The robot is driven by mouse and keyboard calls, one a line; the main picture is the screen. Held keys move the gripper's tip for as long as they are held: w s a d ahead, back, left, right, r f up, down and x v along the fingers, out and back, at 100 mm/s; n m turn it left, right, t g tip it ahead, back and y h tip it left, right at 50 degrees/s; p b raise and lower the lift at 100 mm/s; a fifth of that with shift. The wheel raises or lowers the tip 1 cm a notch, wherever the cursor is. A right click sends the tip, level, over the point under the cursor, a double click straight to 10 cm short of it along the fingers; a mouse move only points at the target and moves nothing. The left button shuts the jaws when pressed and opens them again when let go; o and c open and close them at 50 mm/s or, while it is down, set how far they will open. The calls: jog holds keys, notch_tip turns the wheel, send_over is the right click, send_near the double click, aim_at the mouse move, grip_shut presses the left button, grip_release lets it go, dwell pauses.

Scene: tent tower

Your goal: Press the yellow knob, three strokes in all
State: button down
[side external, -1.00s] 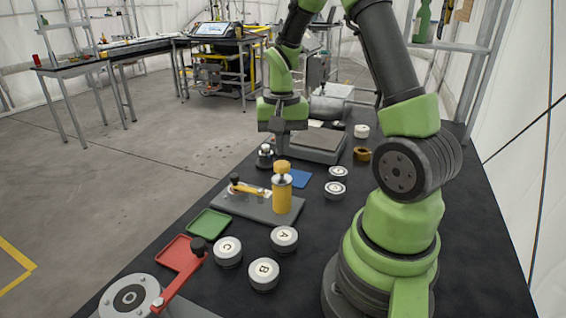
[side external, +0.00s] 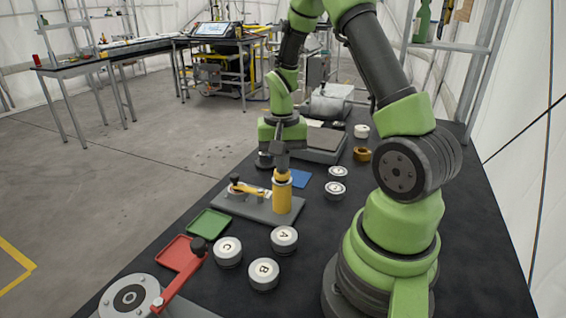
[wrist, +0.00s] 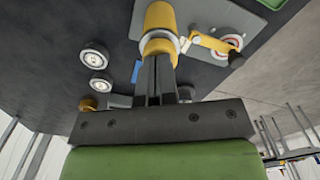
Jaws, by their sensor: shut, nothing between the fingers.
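The yellow knob (side external: 282,179) tops an upright yellow cylinder (side external: 282,200) on a grey base plate (side external: 247,208). It sits low, close against the cylinder, with almost no stem showing. My gripper (side external: 282,166) points straight down over the knob, its fingers together and empty. The fingertips appear to touch the knob's top. In the wrist view, the closed fingers (wrist: 156,62) end at the knob (wrist: 158,46) and hide part of it.
The same plate carries a yellow lever with a black grip (side external: 234,184). White pucks A (side external: 284,238), B (side external: 264,274) and C (side external: 228,251) stand in front. Green (side external: 208,223) and red (side external: 178,252) trays lie left, near a red lever (side external: 180,284).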

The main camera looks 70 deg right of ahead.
jog(key=shift+r, duration=2.05)
notch_tip(320, 180, up, 6)
